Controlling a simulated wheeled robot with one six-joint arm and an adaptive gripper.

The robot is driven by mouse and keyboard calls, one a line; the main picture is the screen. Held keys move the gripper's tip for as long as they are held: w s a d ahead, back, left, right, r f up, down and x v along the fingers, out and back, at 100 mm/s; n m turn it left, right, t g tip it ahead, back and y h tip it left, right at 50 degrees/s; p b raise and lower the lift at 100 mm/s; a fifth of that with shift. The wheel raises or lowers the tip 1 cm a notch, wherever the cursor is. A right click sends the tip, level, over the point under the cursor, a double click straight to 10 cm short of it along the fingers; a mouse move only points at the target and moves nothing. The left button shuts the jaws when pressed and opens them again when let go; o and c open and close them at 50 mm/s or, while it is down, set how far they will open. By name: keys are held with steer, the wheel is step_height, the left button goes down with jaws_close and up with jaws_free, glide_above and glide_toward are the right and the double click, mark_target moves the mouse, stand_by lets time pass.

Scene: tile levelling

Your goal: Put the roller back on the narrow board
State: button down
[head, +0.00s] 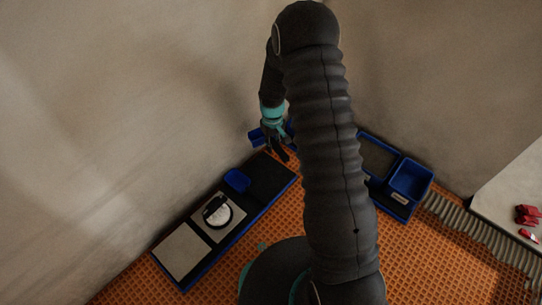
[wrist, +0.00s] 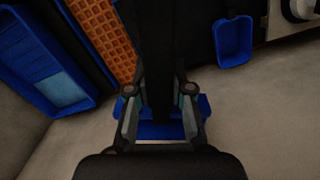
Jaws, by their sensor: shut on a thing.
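My gripper (head: 275,133) hangs near the wall corner, beyond the far end of the long left board. In the wrist view my gripper (wrist: 160,95) is shut on a dark, long part (wrist: 157,50), apparently the roller's handle. A blue piece (wrist: 160,131) shows behind the fingers and at both sides of the gripper in the head view (head: 257,137); it seems part of the held roller. The roller's full shape is hidden. The long, narrow, blue-edged board (head: 270,177) has a bare black stretch at its far end. I cannot tell whether the roller touches anything.
The board carries a blue scoop-like tray (head: 237,180), a tile with a round white-and-black tool (head: 217,211), and a pale tile (head: 183,252). A second blue-edged board (head: 375,157) with a blue bin (head: 410,180) stands right. Red pieces (head: 527,213) lie on a pale surface.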

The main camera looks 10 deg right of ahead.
steer(key=n+p, duration=0.2)
glide_toward(272, 174)
steer(key=shift+t, duration=0.3)
steer(key=shift+s+f+b, duration=0.2)
steer(key=shift+f+b, duration=0.8)
steer(key=shift+f, duration=0.45)
steer(key=shift+s+f+b, duration=0.15)
steer(key=shift+f+b, duration=0.8)
steer(key=shift+f, duration=0.55)
steer(key=shift+f+b, duration=0.5)
steer(key=shift+f, duration=0.1)
steer(key=c, duration=1)
jaws_free()
steer(key=shift+o, duration=0.2)
steer(key=shift+r, duration=0.15)
step_height(272, 174, up, 12)
